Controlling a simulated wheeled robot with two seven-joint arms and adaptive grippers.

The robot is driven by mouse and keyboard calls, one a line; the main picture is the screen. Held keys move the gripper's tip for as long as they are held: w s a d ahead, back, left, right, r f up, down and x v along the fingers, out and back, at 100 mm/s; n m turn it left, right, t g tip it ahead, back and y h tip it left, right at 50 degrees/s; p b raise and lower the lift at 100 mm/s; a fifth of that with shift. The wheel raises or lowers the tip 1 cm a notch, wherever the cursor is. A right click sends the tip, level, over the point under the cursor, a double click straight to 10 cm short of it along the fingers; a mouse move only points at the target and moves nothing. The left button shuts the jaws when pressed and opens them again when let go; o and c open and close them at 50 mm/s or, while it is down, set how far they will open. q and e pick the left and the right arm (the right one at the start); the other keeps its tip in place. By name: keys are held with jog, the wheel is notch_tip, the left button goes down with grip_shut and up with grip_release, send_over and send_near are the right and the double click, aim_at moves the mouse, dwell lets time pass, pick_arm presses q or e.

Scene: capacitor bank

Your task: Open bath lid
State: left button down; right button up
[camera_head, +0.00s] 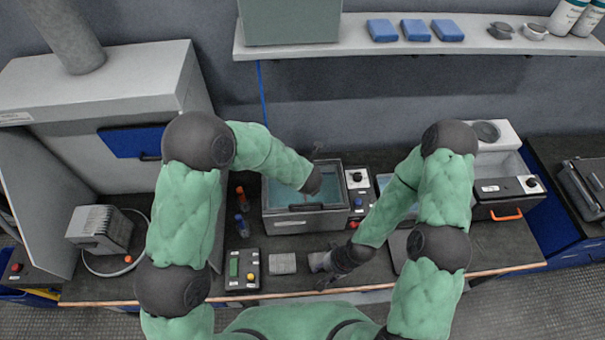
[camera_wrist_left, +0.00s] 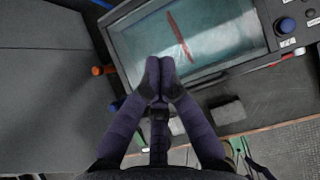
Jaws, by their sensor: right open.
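The water bath (camera_head: 305,224) stands mid-bench, a grey box with a teal, glassy top. Its lid (camera_head: 335,190) appears to lie flat over it, with a dark handle (camera_head: 306,207) along the front. In the left wrist view the bath lid (camera_wrist_left: 215,35) fills the upper part, with a red streak across it. My left gripper (camera_wrist_left: 160,75) has its fingertips together, in front of the bath's near edge in that view; contact cannot be told. In the head view my left wrist covers part of the lid. My right gripper (camera_head: 325,262) is open and empty over the front bench, right of a grey block.
A control panel with knobs (camera_head: 357,190) adjoins the bath's right side. A shelf (camera_head: 300,48) spans the back wall.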

pick_arm(q)
jog(key=v, duration=1.2)
